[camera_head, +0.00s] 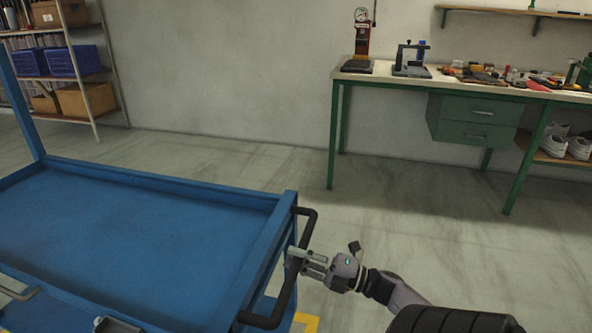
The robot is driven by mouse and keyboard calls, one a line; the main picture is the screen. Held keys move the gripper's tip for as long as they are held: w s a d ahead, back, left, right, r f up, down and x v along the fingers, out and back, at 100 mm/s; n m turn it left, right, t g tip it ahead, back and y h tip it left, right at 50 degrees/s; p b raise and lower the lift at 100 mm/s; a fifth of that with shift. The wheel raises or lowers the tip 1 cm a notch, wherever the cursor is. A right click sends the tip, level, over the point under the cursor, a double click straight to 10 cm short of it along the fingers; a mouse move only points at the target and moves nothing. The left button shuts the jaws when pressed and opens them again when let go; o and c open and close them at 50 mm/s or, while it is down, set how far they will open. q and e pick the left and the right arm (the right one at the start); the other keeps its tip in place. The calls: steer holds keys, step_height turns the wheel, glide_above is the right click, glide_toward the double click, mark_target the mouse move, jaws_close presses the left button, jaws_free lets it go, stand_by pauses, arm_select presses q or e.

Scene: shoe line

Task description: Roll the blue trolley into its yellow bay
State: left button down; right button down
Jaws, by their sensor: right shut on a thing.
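The blue trolley (130,215) fills the lower left, with a flat raised-rim top and a blue upright at its far left corner. A black bar handle (285,300) is fixed to its right end. My right gripper (298,258) is shut on this handle, its fingers around the bar, with the arm coming in from the lower right. A small piece of yellow floor marking (306,321) shows at the bottom, beside the trolley's right end. The rest of the yellow bay and the trolley's wheels are hidden or out of view. I cannot make out my left gripper.
A green-legged workbench (335,140) with tools and a drawer unit stands at the back right. Shoes (566,145) sit on its lower shelf. A shelving rack (82,95) with blue bins and boxes stands at the back left. The floor (400,210) between trolley and bench is clear.

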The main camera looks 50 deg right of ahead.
steer(key=c, duration=1.4)
jaws_free()
steer(key=shift+c, duration=0.2)
steer(key=v, duration=1.2)
steer(key=shift+w, duration=0.1)
